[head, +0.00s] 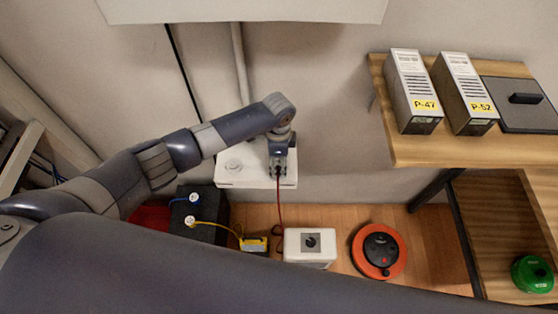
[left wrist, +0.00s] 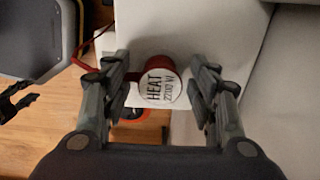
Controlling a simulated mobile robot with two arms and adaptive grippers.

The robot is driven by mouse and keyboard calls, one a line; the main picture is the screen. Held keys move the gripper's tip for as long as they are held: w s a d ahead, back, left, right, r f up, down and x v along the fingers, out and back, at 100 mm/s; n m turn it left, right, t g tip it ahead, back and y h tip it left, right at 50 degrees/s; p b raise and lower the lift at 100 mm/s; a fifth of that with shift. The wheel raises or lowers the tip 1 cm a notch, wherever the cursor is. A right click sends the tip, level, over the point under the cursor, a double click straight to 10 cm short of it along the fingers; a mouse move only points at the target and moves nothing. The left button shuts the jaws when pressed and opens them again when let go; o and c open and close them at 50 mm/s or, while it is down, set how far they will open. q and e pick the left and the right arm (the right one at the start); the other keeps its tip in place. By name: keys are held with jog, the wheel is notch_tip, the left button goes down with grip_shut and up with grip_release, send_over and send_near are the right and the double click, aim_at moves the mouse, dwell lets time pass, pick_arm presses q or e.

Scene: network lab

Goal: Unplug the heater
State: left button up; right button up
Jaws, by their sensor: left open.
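The heater plug (left wrist: 158,82) is a red round plug with a white face reading "HEAT 2200W". It sits at the white wall-mounted box (head: 230,178), whose white surface also fills the upper middle of the left wrist view (left wrist: 215,30). My left gripper (head: 279,162) is at the right part of this box. In the left wrist view its open fingers (left wrist: 160,76) stand on either side of the plug, with small gaps visible. A red cord (head: 280,208) runs down from the plug towards the floor. The gripper hides most of the plug in the head view.
A white box with a dark round dial (head: 325,254) and an orange cable reel (head: 368,262) are on the floor. A black box (head: 207,232) with blue and yellow leads stands left, beside a yellow item (head: 254,245). A wooden shelf (head: 435,152) holds two labelled units at right.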

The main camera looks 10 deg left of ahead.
aim_at(278, 160)
dwell(0.8)
pick_arm(q)
grip_shut()
jog(key=shift+r+p, duration=0.1)
jog(key=shift+p, duration=0.25)
jog(key=shift+r+p, duration=2.95)
jog(key=shift+p, duration=0.2)
